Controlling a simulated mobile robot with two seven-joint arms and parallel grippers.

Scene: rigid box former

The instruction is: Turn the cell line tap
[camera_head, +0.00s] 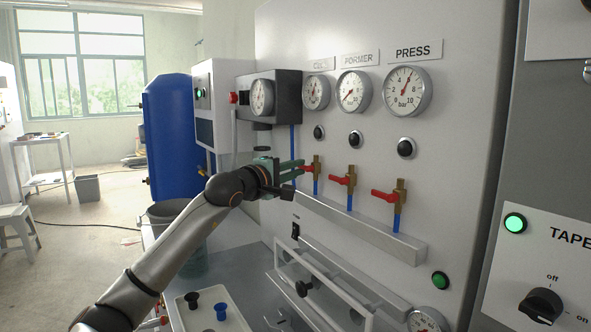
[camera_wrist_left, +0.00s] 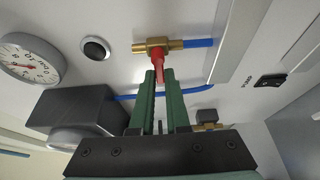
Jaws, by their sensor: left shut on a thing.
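The cell line tap (camera_head: 317,172) is the leftmost of three brass taps on the white panel, below the gauge whose label is partly hidden. Its red lever points left, across the line of its blue pipe. In the left wrist view the tap's brass body (camera_wrist_left: 151,46) lies across the picture, with the red lever (camera_wrist_left: 158,68) pointing down from it between my fingertips. My left gripper (camera_head: 299,168) has green fingers, shut on the red lever; they also show in the left wrist view (camera_wrist_left: 160,80). My right gripper is not in view.
The former tap (camera_head: 350,183) and press tap (camera_head: 398,198) stand to the right, also with red levers pointing left. A grey ledge (camera_head: 350,228) runs below the taps. A dark box with a gauge (camera_head: 262,97) juts out above left. A blue tank (camera_head: 172,135) stands behind.

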